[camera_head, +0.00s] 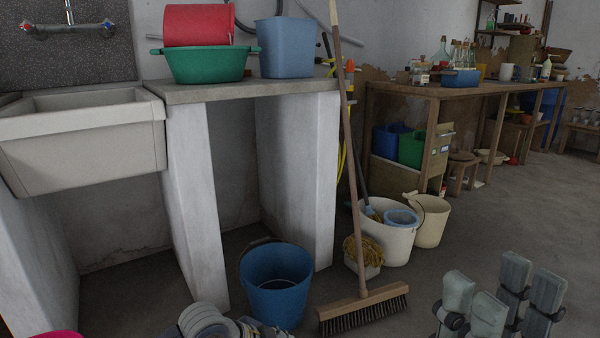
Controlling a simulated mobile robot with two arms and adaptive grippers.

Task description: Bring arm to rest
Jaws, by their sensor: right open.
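My right gripper (501,296) is at the bottom right, above the floor. Its grey finger pads stand apart, and nothing shows between them. Grey rounded parts of my left arm show at the bottom edge, left of the middle, in front of the blue bucket (275,290). Dark parts beside them may belong to the left gripper, but its fingers cannot be made out. Neither arm visibly holds anything.
A broom (362,306) leans upright beside the concrete counter (190,93). A stone sink (85,140) is at left. White buckets (388,240) stand behind the broom. A wooden table (470,90) holds glassware at the back.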

